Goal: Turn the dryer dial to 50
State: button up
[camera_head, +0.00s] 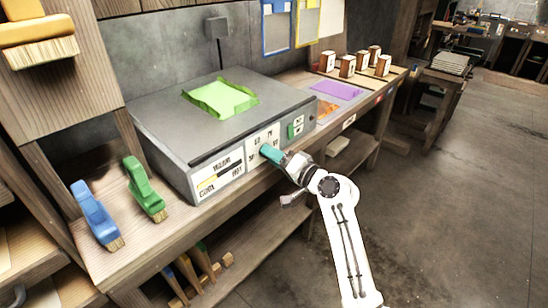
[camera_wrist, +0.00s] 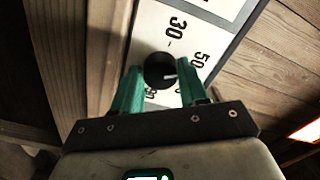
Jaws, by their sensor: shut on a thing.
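The dryer (camera_head: 165,135) is a wide grey box on the wooden bench, with a white control panel on its front. Its dial (camera_wrist: 158,66) is a round black knob with a short white pointer mark. In the wrist view the mark points right, toward the side where the 50 label (camera_wrist: 199,61) is; I cannot tell whether it lines up exactly. The 30 label (camera_wrist: 176,28) is above the dial. My gripper (camera_wrist: 161,73) has its teal fingers on both sides of the dial, shut on it. In the head view my gripper (camera_head: 267,152) hides the dial.
A green sheet (camera_head: 220,97) lies on the dryer top. The floor at right is clear.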

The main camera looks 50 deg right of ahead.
jog(key=o, duration=1)
jog(key=shift+o, duration=0.2)
jog(key=s, duration=1)
jog(key=shift+s+d, duration=0.15)
jog(key=shift+s, duration=0.25)
jog(key=s+a+f+n+g+y+p, duration=0.1)
jog(key=s+a+f+n+g+p, duration=0.35)
jog(key=a, duration=0.25)
jog(key=s+a+f+n+g+y+p, duration=0.1)
jog(key=s+a+f+n+g+p, duration=0.3)
jog(key=a, duration=0.4)
jog(key=s+a+f+n+g+h+p, duration=0.1)
jog(key=s+a+n+g+h+p, duration=0.1)
jog(key=s+g, duration=0.6)
jog(key=s, duration=0.7)
jog(key=shift+s+a+n+h+p, duration=0.2)
jog(key=shift+a+n+h+p, duration=0.05)
jog(key=shift+n+h+p, duration=0.15)
